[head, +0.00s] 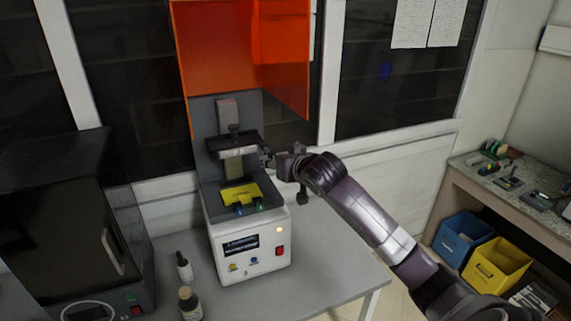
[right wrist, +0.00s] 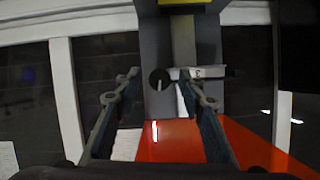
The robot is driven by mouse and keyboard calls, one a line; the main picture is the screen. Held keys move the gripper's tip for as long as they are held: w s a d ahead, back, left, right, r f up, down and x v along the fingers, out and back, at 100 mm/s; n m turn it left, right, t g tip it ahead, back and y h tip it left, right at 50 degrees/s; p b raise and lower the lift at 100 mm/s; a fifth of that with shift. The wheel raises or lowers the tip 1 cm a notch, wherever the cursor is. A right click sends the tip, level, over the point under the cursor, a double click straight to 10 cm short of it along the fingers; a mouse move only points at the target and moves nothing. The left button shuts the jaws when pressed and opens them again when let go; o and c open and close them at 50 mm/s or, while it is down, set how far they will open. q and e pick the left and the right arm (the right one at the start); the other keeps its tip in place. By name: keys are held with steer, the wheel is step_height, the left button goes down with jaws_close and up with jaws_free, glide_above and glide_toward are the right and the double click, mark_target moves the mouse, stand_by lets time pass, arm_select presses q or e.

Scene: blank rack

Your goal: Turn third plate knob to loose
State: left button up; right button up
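A white and grey printer (head: 250,245) stands on the table with its orange cover (head: 240,50) raised. Its build plate (head: 238,151) hangs above a yellow tray (head: 240,194). A small dark knob (head: 234,130) sits above the plate. In the right wrist view a round black knob (right wrist: 160,79) shows between the fingers. My right gripper (head: 268,158) reaches in from the right, beside the plate. In the wrist view my right gripper (right wrist: 159,76) is open, with a gap on both sides of the knob. Contact with the knob cannot be told. My left gripper is not in view.
A black cabinet (head: 65,210) stands at the left. Two bottles (head: 184,266) (head: 190,303) stand between it and the printer. The table (head: 330,260) is clear right of the printer. A workbench (head: 500,190) with blue and yellow bins (head: 497,265) is at the far right.

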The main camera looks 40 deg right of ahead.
steer(key=v, duration=0.9)
steer(key=shift+s, duration=0.2)
steer(key=shift+r, duration=0.1)
